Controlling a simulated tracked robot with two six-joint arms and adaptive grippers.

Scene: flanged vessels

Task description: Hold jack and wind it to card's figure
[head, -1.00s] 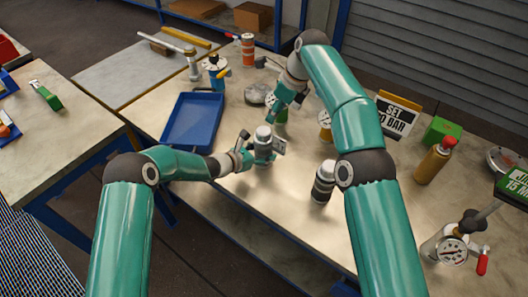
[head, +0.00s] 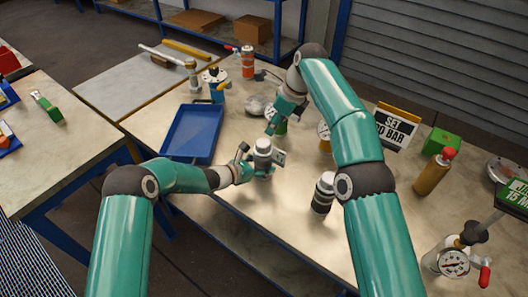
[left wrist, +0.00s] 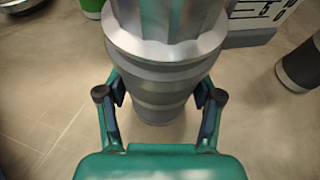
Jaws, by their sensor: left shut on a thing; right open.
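A grey, silver-topped cylinder (head: 263,155), which looks like the jack, stands upright near the bench's front edge. My left gripper (head: 246,170) is shut on its body from the left. In the left wrist view the fluted silver top (left wrist: 168,20) rises between the fingers (left wrist: 160,105). A small plate with markings (head: 279,158) sits at its right side. My right gripper (head: 273,129) is open just behind and above the cylinder, beside a green thing (head: 282,128) that it partly hides. The card (head: 396,128) reads "SET", then "0 BAR"; my right arm covers its left edge.
A blue tray (head: 172,150) lies left of the cylinder. A dark-banded grey cylinder (head: 323,193) stands to the right. Bare bench lies between the two grey cylinders.

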